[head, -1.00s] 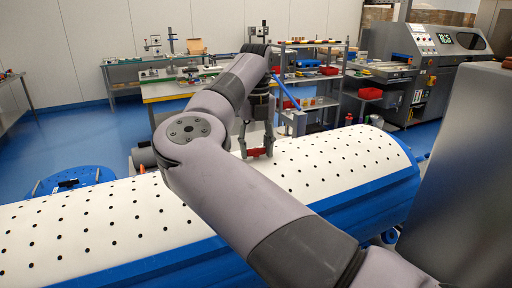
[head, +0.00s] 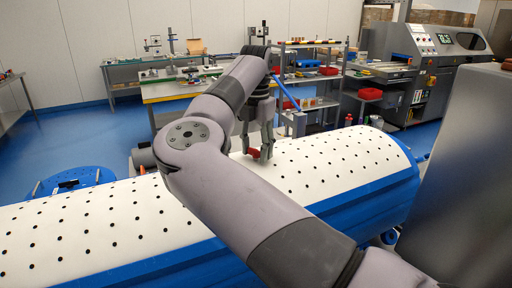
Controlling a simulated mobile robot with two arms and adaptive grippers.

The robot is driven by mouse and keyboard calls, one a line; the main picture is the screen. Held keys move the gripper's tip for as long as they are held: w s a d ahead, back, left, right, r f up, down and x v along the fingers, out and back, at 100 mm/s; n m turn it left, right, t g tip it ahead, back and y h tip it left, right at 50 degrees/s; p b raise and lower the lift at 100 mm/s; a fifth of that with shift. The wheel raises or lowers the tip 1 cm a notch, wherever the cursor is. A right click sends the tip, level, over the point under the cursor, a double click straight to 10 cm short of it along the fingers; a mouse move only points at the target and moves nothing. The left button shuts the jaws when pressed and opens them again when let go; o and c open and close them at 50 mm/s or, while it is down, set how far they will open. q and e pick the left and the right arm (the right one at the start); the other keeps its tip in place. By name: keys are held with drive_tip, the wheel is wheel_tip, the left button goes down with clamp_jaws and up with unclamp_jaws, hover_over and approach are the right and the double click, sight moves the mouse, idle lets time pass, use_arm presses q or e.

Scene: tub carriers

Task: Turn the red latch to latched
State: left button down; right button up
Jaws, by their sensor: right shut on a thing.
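The red latch (head: 254,153) is a small red piece at the far side of the white perforated drum (head: 110,230). My right gripper (head: 259,150) points down over it and is shut on it, with a finger on either side. Part of the latch is hidden by the fingers, and its exact angle is hard to read at this size. My right arm crosses the picture from the lower right and covers part of the drum. My left gripper is not in view.
A grey metal cabinet (head: 462,190) stands close at the right. Behind the drum are a workbench (head: 165,92), a shelf rack with bins (head: 312,85) and a grey machine (head: 445,75). A blue round lid (head: 75,184) lies at the left. Blue floor is free at the back left.

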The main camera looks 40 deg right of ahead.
drive_tip(key=m, duration=0.5)
drive_tip(key=shift+m+p, duration=0.3)
drive_tip(key=shift+m, duration=0.1)
idle(0.3)
drive_tip(key=o, duration=1.2)
drive_tip(key=shift+c, duration=0.2)
wheel_tip(320, 180, up, 12)
